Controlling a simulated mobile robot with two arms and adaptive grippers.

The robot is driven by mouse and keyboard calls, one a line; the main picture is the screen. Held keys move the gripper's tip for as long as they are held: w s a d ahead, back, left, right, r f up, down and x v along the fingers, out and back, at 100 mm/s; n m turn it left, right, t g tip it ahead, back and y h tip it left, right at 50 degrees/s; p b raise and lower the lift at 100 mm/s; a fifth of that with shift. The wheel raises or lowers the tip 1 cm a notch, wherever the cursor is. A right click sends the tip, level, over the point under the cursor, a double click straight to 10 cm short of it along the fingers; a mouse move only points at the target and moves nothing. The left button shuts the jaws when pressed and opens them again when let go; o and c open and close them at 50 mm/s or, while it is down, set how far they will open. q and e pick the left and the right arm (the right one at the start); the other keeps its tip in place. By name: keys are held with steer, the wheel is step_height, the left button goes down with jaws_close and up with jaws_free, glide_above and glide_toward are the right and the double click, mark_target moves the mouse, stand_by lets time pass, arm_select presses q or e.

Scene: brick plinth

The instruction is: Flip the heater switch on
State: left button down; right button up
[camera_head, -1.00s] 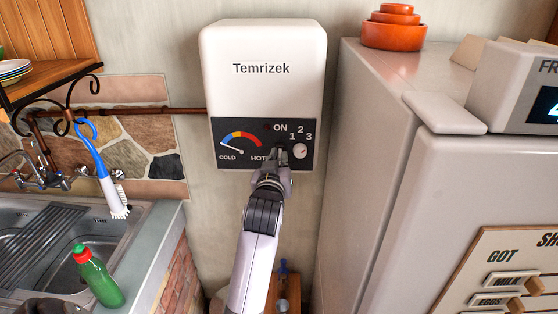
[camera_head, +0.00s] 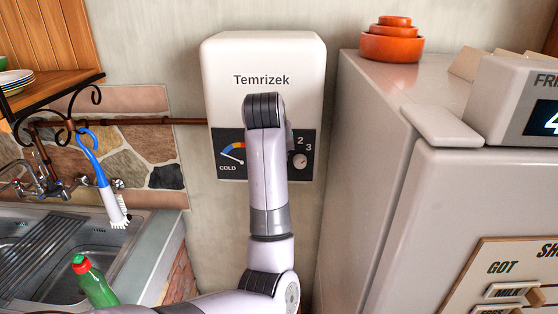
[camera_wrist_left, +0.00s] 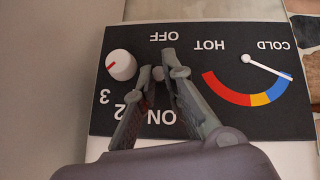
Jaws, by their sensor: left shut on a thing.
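The white heater (camera_head: 265,65) labelled Temrizek hangs on the wall, with a dark panel (camera_head: 232,168) at its bottom. My left arm covers the panel's middle in the head view, hiding the switch and the gripper there. In the left wrist view the panel appears upside down, with OFF at the top and ON at the bottom. My left gripper (camera_wrist_left: 156,64) is shut on the small grey switch (camera_wrist_left: 158,73) between those words. The fingers partly hide the switch, so I cannot tell its exact tilt. My right gripper is not in view.
A white knob (camera_wrist_left: 122,65) sits beside the switch, and the temperature dial (camera_head: 232,155) points toward COLD. A fridge (camera_head: 400,120) stands close on the right. A sink (camera_head: 60,250) with a green bottle (camera_head: 95,284) and a hanging brush (camera_head: 105,185) is on the left.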

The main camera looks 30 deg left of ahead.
arm_select(q)
steer(key=shift+w+a+r+g+h, duration=0.2)
steer(key=shift+r+g+h, duration=0.1)
steer(key=shift+r+g, duration=0.2)
steer(key=c, duration=2)
jaws_free()
steer(key=o, duration=0.3)
steer(key=shift+f, duration=0.2)
steer(key=shift+d+r, duration=0.1)
steer(key=v, duration=1.1)
steer(key=shift+s+r, duration=0.2)
steer(key=shift+r, duration=0.15)
